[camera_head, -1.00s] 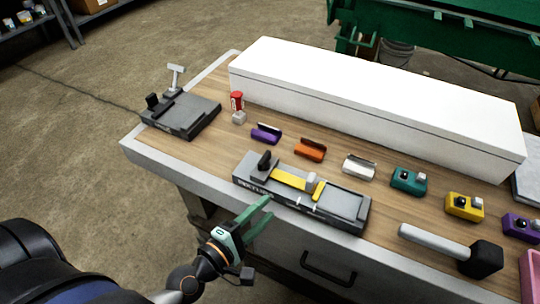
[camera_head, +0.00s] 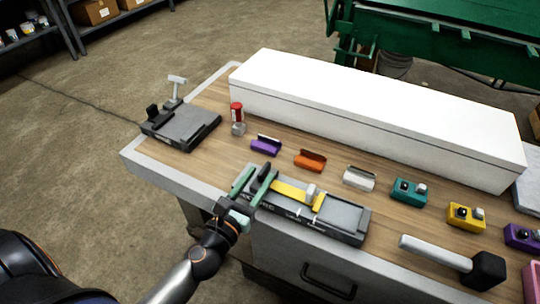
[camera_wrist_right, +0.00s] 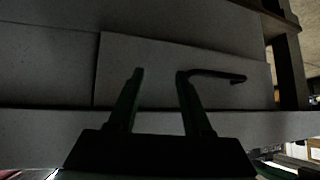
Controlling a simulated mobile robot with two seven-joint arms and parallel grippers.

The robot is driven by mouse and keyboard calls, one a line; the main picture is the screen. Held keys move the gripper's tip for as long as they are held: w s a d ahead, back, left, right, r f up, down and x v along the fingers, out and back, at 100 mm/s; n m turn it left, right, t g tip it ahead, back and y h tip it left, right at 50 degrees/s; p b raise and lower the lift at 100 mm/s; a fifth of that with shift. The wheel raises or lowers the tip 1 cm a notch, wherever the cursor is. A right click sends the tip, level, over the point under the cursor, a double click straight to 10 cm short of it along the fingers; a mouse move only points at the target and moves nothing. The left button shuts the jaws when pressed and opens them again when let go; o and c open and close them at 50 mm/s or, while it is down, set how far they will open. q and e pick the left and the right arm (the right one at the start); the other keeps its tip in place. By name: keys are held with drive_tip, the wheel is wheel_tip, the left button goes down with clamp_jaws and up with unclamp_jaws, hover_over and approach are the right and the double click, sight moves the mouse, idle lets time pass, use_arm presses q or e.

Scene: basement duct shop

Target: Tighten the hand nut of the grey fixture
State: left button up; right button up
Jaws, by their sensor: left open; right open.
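The long grey fixture (camera_head: 345,216) lies near the table's front edge, with a yellow strip (camera_head: 290,192) and a small light grey block (camera_head: 311,191) on it. A black upright knob (camera_head: 265,170), perhaps the hand nut, stands at its left end. My left gripper (camera_head: 257,172) is open at that end, its green fingers reaching over the fixture beside the knob. I cannot tell whether a finger touches the knob. My right gripper (camera_wrist_right: 160,73) is open and empty in the right wrist view, facing the drawer front; it is outside the head view.
Another grey device (camera_head: 182,126) with a black knob and T-handle stands at the left corner. A mallet (camera_head: 455,258) lies right. A dark drawer handle (camera_wrist_right: 218,76) is near my right gripper.

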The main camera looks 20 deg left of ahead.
sight(269, 163)
use_arm(q)
drive_tip(key=w+p, duration=0.1)
drive_tip(key=w, duration=0.5)
drive_tip(key=shift+w+d, duration=0.15)
drive_tip(key=shift+w, duration=0.1)
clamp_jaws()
idle(0.4)
